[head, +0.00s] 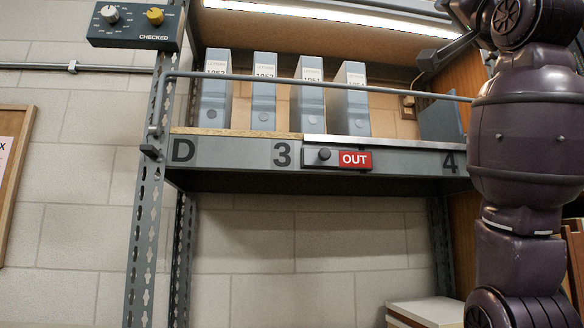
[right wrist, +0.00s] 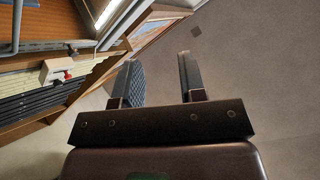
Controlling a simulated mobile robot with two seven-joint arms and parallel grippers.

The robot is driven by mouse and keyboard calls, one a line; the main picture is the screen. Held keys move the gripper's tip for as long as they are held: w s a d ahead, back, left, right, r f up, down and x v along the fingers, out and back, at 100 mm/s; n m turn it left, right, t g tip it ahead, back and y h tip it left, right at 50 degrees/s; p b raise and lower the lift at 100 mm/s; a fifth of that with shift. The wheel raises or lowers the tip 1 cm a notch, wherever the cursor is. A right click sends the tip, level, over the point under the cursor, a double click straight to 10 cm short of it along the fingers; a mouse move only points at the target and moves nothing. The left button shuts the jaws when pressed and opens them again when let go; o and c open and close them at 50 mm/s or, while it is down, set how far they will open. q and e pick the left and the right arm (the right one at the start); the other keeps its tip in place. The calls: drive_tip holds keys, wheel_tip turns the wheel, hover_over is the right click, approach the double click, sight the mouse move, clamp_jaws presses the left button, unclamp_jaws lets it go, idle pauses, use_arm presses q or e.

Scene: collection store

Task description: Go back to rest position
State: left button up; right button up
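My right gripper (right wrist: 157,62) is open in the right wrist view, with its two fingers apart and nothing between them. Beyond the fingers is a plain grey-brown surface. My right arm fills the right side of the head view, in front of the shelf's right end. My left gripper and left arm are not in the head view.
The metal shelf (head: 235,153) marked D, 3 and 4 holds several grey file boxes (head: 264,95) behind a rail (head: 320,88). A red OUT sign (head: 355,160) is on its edge. A control box (head: 135,27) marked CHECKED is at upper left. Wooden shelving (right wrist: 70,105) stands left of the right gripper.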

drive_tip(key=w+a+f+n+g+y, duration=0.15)
drive_tip(key=w+f+n, duration=0.25)
drive_tip(key=w+f, duration=0.55)
drive_tip(key=w+a+f+n+y, duration=0.1)
drive_tip(key=w+a+f+n, duration=0.2)
drive_tip(key=f, duration=1.2)
drive_tip(key=w+a+f+n+g+y, duration=0.1)
drive_tip(key=w+f+n, duration=0.3)
drive_tip(key=w+f, duration=0.6)
wheel_tip(320, 180, down, 20)
drive_tip(key=s+r+n+g, duration=0.1)
drive_tip(key=g, duration=0.1)
drive_tip(key=s+d+f+m+g+h, duration=0.15)
drive_tip(key=s+f, duration=0.35)
drive_tip(key=f, duration=1)
drive_tip(key=s+f+g, duration=0.3)
drive_tip(key=s+f, duration=0.3)
drive_tip(key=f, duration=1)
drive_tip(key=s+d+f+m+g+h, duration=0.1)
drive_tip(key=s+f+g, duration=0.5)
drive_tip(key=s+f, duration=1.6)
drive_tip(key=shift+s+d+m+g+h, duration=0.4)
drive_tip(key=shift+s+d+m, duration=0.15)
drive_tip(key=shift+s+d, duration=0.15)
